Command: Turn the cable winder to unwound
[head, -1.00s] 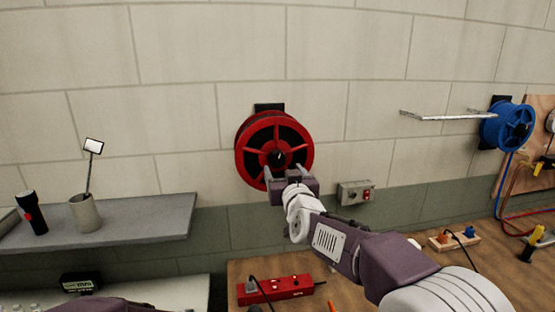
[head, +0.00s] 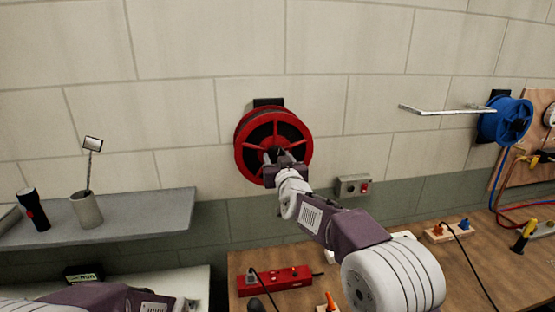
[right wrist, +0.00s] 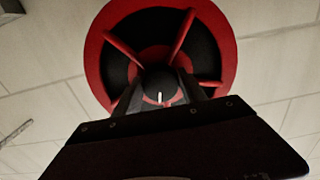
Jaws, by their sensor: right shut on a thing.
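The red cable winder (head: 246,143) is a spoked red reel with a black inside, fixed to the wall on a dark bracket. It also shows in the right wrist view (right wrist: 226,42), with a dark central knob (right wrist: 160,84) that bears a white mark. My right gripper (head: 279,156) reaches up to the reel's middle. In the right wrist view its fingers (right wrist: 160,97) are shut on the central knob. The fingers and wrist cover the lower part of the reel. Part of my left arm shows at the bottom left of the head view; its gripper cannot be made out.
A blue reel (head: 492,124) and a metal bracket (head: 440,111) are on the wall to the right. A grey switch box (head: 350,188) sits right of the winder. A red power strip (head: 275,278) lies on the bench below. A shelf (head: 150,222) holds a flashlight (head: 33,209) and a cup (head: 86,210).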

